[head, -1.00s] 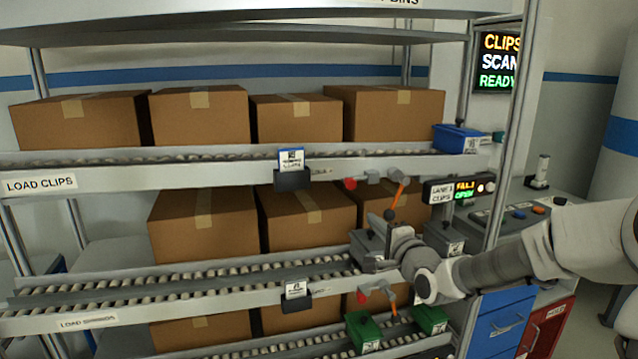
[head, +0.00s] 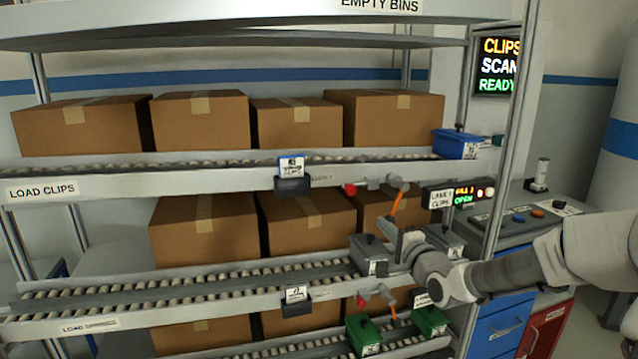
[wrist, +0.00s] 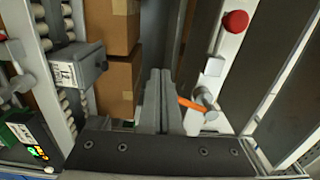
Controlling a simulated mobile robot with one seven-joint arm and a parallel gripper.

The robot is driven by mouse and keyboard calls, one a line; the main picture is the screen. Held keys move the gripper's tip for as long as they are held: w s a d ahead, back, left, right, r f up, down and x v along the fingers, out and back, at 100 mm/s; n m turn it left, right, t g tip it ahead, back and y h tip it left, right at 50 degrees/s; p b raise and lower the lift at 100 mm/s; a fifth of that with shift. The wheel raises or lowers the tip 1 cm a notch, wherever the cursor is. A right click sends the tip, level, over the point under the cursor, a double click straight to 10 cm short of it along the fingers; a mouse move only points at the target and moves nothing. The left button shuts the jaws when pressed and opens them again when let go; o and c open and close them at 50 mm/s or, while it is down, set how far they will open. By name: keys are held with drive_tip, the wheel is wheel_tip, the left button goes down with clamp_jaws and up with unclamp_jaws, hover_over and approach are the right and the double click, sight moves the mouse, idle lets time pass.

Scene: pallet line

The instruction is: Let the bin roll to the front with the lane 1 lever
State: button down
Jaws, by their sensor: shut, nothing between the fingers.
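The lane 1 lever (head: 398,203) is an orange rod hanging, tilted, below a grey pivot on the upper shelf's front rail. A red knob (head: 349,189) sits to its left. In the wrist view the orange lever (wrist: 190,104) lies just right of my gripper (wrist: 160,75), its inner end hidden behind the fingers. My gripper (head: 388,226) is shut and empty at the lever's lower end; I cannot tell whether they touch. The blue bin (head: 458,145) sits at the right end of the upper roller lane. The lane 1 sign (head: 459,194) reads open in green.
Grey bins (head: 369,256) stand on the middle lane close to my gripper, green bins (head: 430,321) on the lower one. A metal post (head: 514,120) rises at the right. A screen (head: 496,64) reads clips, scan, ready.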

drive_tip(key=shift+w+d+p, duration=0.75)
drive_tip(key=shift+d+p, duration=0.5)
drive_tip(key=shift+d, duration=1.2)
drive_tip(key=a+p+v, duration=0.1)
drive_tip(key=p+v, duration=0.2)
drive_tip(key=v, duration=0.5)
drive_tip(key=shift+s, duration=0.2)
drive_tip(key=shift+a, duration=0.2)
